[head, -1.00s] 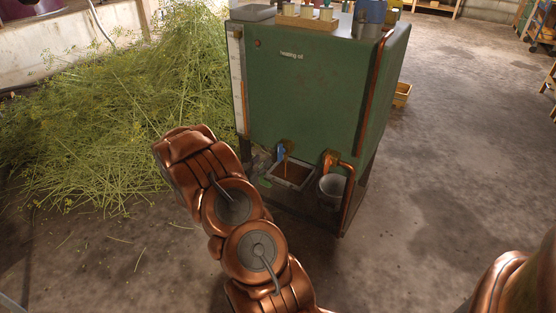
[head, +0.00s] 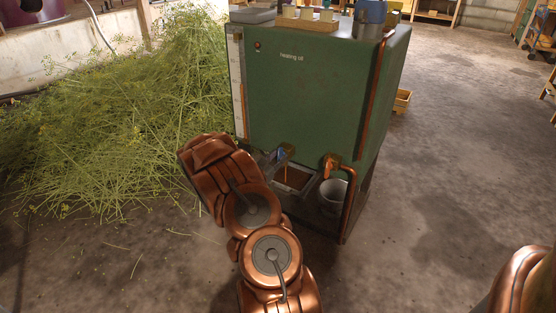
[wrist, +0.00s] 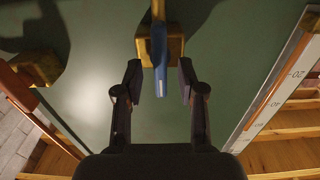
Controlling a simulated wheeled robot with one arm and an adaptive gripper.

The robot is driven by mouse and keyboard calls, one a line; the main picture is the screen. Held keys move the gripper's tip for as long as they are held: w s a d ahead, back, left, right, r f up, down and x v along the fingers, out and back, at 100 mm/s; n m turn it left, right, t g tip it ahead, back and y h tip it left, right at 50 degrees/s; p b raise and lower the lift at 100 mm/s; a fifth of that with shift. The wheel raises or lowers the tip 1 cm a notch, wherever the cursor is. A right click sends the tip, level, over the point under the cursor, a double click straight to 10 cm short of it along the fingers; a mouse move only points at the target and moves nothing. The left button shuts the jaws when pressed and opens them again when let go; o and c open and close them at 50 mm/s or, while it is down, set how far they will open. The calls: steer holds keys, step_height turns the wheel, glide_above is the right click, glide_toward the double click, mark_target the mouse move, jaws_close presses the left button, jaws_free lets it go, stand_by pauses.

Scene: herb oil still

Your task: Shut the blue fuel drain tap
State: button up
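The blue tap handle (wrist: 159,50) sits on a brass valve body (wrist: 175,47) on the front of the green heating oil tank (head: 310,100). In the head view the blue handle (head: 281,154) shows low on the tank, above a tray (head: 303,181) holding brown liquid. A thin brown streak seems to hang below the tap. My gripper (wrist: 160,80) is open, with one finger on each side of the handle's free end. A gap shows between the handle and each finger. In the head view my gripper (head: 268,160) is beside the tap, partly hidden by my arm.
A second brass tap (head: 332,160) with a copper pipe stands right of the blue one, over a grey bucket (head: 332,194). A white level scale (head: 238,85) runs down the tank's left edge.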

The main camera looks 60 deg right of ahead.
steer(key=shift+d, duration=0.4)
jaws_close()
